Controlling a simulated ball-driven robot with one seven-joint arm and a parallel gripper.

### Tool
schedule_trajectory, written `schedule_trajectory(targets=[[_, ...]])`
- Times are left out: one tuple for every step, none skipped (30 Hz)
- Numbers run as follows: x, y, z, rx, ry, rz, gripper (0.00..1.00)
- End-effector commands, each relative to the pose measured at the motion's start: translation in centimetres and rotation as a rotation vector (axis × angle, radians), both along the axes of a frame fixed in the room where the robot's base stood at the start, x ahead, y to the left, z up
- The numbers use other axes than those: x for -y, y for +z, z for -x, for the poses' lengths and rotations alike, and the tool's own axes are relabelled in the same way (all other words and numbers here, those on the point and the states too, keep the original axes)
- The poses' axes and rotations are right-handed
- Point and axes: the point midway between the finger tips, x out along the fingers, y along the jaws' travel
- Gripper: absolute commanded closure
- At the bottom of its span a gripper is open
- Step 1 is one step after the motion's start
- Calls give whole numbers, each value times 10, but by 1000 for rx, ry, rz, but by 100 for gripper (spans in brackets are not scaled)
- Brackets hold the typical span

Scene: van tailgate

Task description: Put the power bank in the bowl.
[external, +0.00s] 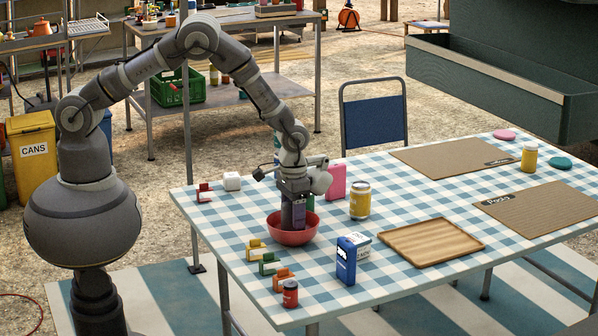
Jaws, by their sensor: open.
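A red bowl (292,236) stands on the checked tablecloth near the table's left side. My gripper (290,203) points down directly over the bowl, with its fingers open. A purple block (299,213), which looks like the power bank, is upright between or just beside the fingers, its lower end inside the bowl's rim. The fingers and the rim partly hide it, and I cannot tell whether it touches the bowl's bottom.
A pink box (335,183) and a yellow-labelled jar (360,200) stand right of my gripper. A blue carton (346,262), a wooden tray (431,243) and a red can (290,294) are nearer the front. Small coloured clips (269,265) lie left of the carton. Cardboard sheets (450,157) lie at the right.

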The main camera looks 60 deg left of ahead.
Motion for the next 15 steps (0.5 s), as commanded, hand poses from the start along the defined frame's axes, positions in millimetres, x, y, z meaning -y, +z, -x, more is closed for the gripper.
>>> schedule_trajectory(targets=[[0, 2, 0, 0, 0, 0, 45], [0, 4, 0, 0, 0, 0, 45], [0, 8, 0, 0, 0, 0, 45], [0, 12, 0, 0, 0, 0, 45], [0, 17, 0, 0, 0, 0, 45], [0, 25, 0, 1, 0, 1, 45], [0, 32, 0, 2, 0, 1, 45], [0, 40, -1, 2, 0, 2, 45], [0, 50, -1, 2, 0, 2, 45], [0, 58, -1, 2, 0, 2, 45], [0, 65, -1, 2, 0, 2, 45], [0, 75, -1, 3, -1, 2, 45], [0, 82, -1, 3, -1, 1, 45], [0, 88, 0, 2, -1, 1, 45], [0, 96, -1, 2, 0, 1, 45]])
